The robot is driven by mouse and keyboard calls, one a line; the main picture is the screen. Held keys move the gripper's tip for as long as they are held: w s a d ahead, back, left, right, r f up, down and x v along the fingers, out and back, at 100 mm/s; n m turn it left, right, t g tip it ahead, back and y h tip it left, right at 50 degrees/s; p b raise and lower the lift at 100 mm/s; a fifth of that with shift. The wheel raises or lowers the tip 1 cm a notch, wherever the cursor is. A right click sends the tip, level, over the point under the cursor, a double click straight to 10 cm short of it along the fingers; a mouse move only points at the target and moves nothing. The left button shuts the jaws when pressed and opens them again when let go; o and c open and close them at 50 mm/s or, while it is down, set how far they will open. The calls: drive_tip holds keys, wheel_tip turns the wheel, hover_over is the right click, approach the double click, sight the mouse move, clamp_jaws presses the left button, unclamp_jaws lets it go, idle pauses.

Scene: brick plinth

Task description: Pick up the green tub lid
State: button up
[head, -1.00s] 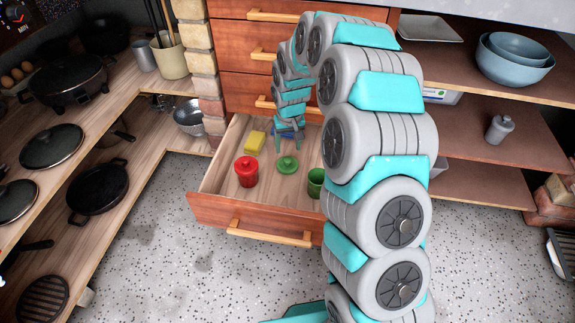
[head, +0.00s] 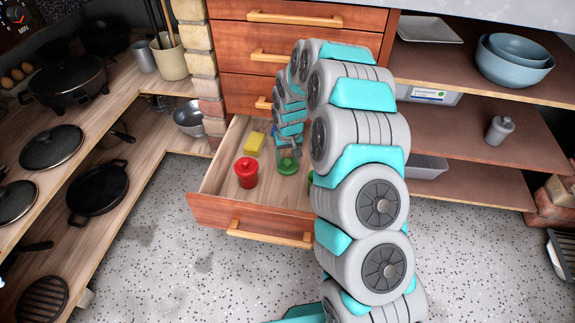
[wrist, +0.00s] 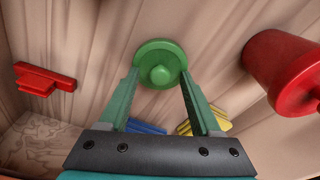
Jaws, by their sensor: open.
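The green tub lid (head: 287,167) is a round disc with a knob, lying on the floor of the open drawer (head: 215,212). In the wrist view the lid (wrist: 160,60) is just past my gripper's fingertips, its knob centred between them. My gripper (wrist: 160,80) is open and empty, its two fingers pointing at the lid's left and right sides. I cannot tell whether they touch it. In the head view my gripper (head: 288,152) is directly over the lid and partly covers it. A green tub (head: 310,182) is mostly hidden behind my arm.
A red lidded tub (head: 246,172) stands left of the lid; the wrist view shows it (wrist: 290,75) at right. A yellow block (head: 254,142) lies farther back. The wrist view also shows a blue item (wrist: 147,128) and a red block (wrist: 45,78). The drawer walls enclose everything.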

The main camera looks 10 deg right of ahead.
clamp_jaws()
idle(0.3)
drive_tip(key=shift+r, duration=0.1)
